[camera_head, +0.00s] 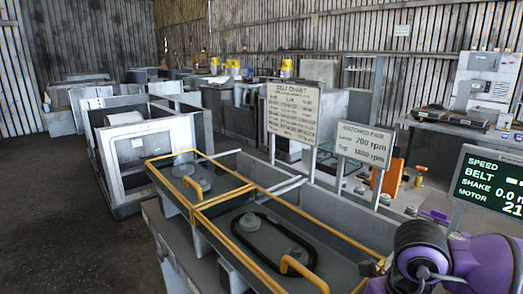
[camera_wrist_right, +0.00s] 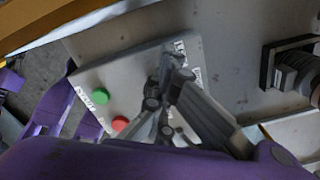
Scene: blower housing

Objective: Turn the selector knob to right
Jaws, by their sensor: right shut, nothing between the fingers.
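In the right wrist view, a pale control panel (camera_wrist_right: 135,72) carries a green button (camera_wrist_right: 101,96), a red button (camera_wrist_right: 120,123) and printed labels. My right gripper (camera_wrist_right: 170,68) is shut and empty, with its fingertips over the panel's upper right part, among the labels. The selector knob cannot be made out clearly; the fingers may hide it. I cannot tell whether the fingertips touch anything. In the head view, my purple right arm fills the lower right corner, and its gripper and the panel are not visible there. My left gripper is in neither view.
A dark square fitting with a round part (camera_wrist_right: 290,68) sticks out right of the panel. In the head view, a grey bench with yellow rails (camera_head: 198,204) stands in front, with signs (camera_head: 293,112) behind it. A display screen (camera_head: 490,183) stands at the right.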

